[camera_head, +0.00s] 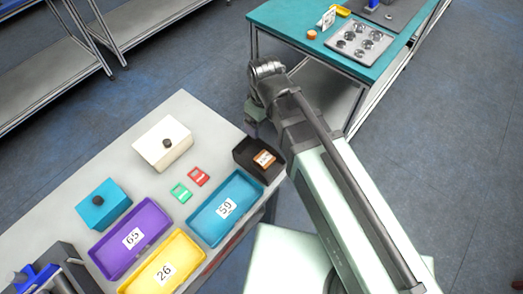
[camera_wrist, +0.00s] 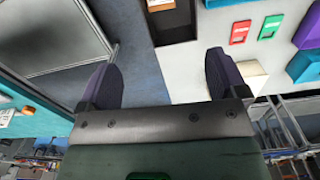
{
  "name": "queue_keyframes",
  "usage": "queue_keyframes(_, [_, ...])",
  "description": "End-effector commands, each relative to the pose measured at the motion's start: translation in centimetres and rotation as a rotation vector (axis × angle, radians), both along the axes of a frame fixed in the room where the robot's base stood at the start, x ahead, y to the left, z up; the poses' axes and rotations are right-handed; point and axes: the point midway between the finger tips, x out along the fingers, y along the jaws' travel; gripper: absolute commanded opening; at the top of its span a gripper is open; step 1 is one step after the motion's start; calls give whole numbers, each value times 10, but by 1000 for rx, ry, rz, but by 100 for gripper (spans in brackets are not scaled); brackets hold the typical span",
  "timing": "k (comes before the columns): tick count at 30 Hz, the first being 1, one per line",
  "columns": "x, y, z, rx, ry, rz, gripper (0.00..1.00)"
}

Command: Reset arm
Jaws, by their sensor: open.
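My arm reaches up over the right end of the grey table (camera_head: 100,185), and my gripper (camera_head: 254,122) hangs by the table's far right corner. In the wrist view my gripper (camera_wrist: 161,72) has its two dark fingers wide apart with nothing between them. A dark open box (camera_head: 244,153) with an orange-brown labelled item (camera_head: 264,159) in it stands at the table's right corner, close to my gripper. The box also shows at the top of the wrist view (camera_wrist: 173,24), beyond the fingers.
Purple (camera_head: 149,216), yellow (camera_head: 195,251) and blue (camera_head: 241,190) bins line the table's front. Behind lie a green card (camera_head: 181,193), a red card (camera_head: 199,176), a white box (camera_head: 160,145) and a teal box (camera_head: 104,207). A teal-topped table (camera_head: 285,17) stands behind, across open floor.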

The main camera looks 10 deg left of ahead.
Motion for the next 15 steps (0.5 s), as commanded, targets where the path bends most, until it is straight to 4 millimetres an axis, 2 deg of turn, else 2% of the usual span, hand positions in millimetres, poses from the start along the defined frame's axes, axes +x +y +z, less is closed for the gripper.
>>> queue_keyframes(1, [0, 0, 9, 0, 0, 0, 91])
queue_keyframes(15, [0, 0, 6, 0, 0, 0, 91])
